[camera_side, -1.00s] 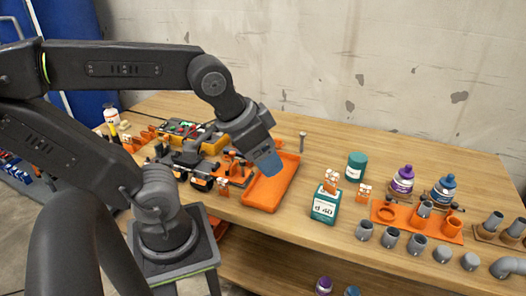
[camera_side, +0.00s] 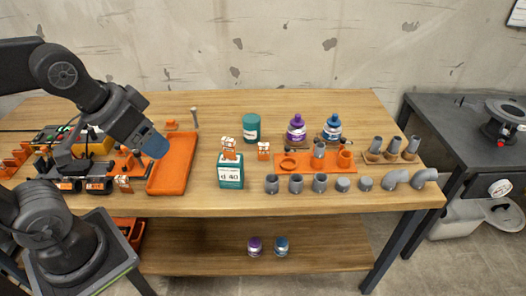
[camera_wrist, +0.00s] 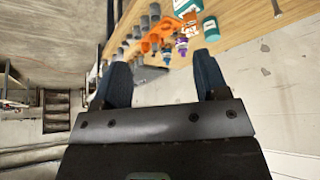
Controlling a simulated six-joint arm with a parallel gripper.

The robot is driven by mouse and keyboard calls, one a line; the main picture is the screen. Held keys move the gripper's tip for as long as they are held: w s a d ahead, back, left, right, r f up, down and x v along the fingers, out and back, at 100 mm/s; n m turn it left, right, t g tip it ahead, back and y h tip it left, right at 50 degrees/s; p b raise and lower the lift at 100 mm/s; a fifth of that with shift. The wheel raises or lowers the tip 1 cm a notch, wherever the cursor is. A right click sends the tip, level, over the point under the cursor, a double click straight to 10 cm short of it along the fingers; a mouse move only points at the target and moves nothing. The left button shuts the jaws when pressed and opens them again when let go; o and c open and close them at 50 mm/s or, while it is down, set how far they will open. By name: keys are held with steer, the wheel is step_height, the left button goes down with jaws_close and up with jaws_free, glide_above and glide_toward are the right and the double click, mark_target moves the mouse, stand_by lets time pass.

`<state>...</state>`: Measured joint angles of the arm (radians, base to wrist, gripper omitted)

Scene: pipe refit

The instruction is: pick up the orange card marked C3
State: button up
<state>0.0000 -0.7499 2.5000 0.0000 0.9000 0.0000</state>
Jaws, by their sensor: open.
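Several small orange cards with white labels are in the side view, and their marks are too small to read, so I cannot tell which is C3. One orange card (camera_side: 229,148) stands on top of the teal box marked d 40 (camera_side: 230,173). Another (camera_side: 263,151) stands on the table just right of that box. More sit at the left, such as one orange card (camera_side: 124,184) near the front edge. My gripper (camera_side: 156,147) is over the orange tray's left side, apart from these cards. The wrist view shows its two blue fingers (camera_wrist: 163,78) spread with nothing between them.
The orange tray (camera_side: 170,175) looks empty. Purple (camera_side: 297,130) and blue (camera_side: 332,130) bottles, a teal can (camera_side: 251,128) and an orange fitting plate (camera_side: 310,166) stand right of the box. Grey pipe pieces (camera_side: 320,184) line the front. Dark tools (camera_side: 80,168) crowd the left.

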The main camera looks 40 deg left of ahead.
steer(key=shift+o, duration=0.5)
steer(key=n+g+y, duration=0.2)
steer(key=n+y, duration=0.1)
steer(key=n, duration=0.5)
glide_above(264, 145)
steer(key=s+d, duration=0.3)
steer(key=s, duration=0.2)
step_height(264, 145, down, 14)
steer(key=r, duration=0.1)
steer(key=shift+n, duration=0.3)
steer(key=x, duration=1.2)
steer(key=shift+w+d+f, duration=0.15)
steer(key=shift+w+d, duration=0.1)
steer(key=shift+w, duration=0.1)
steer(key=shift+x, duration=2.85)
steer(key=shift+s+d+f, duration=0.1)
steer(key=shift+s, duration=0.05)
steer(key=shift+c, duration=0.3)
